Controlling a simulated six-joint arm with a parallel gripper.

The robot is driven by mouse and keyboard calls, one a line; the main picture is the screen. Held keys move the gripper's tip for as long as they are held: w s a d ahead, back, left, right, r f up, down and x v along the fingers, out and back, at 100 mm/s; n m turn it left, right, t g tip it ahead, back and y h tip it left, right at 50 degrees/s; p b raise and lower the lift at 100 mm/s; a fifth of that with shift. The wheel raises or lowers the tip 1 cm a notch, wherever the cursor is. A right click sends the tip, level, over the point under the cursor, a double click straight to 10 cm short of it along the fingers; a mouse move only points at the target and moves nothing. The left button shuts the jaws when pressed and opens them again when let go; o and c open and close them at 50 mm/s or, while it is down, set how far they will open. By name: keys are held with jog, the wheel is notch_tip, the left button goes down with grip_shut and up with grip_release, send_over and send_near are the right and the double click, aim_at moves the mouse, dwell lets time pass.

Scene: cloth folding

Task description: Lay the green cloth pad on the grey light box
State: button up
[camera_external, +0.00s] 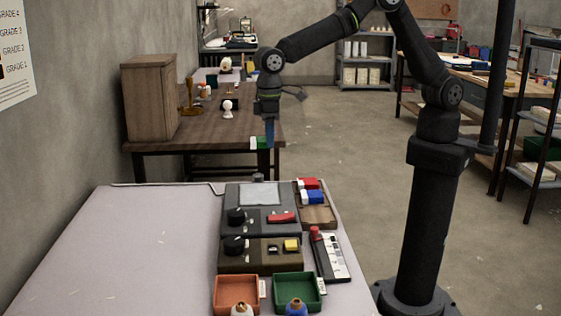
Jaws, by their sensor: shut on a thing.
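The green cloth pad (257,143), with a white end, is up in the air at my gripper (269,142). My gripper points down and is shut on the pad; the fingers partly hide it. The grey light box (286,228) lies on the near table, below the pad in the picture. Its pale square panel (259,194) looks bare. The pad appears apart from the box, above and beyond its far edge; the exact height cannot be told.
A tray (321,216) with red and blue pads is right of the light box. The table's left side (140,250) is clear.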

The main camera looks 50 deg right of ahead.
send_over(268, 193)
notch_tip(268, 193, down, 6)
jog(key=shift+f, duration=1.95)
jog(key=shift+f, duration=0.15)
jog(key=o, duration=1)
jog(key=shift+c, duration=0.2)
notch_tip(268, 193, up, 12)
jog(key=shift+r, duration=0.2)
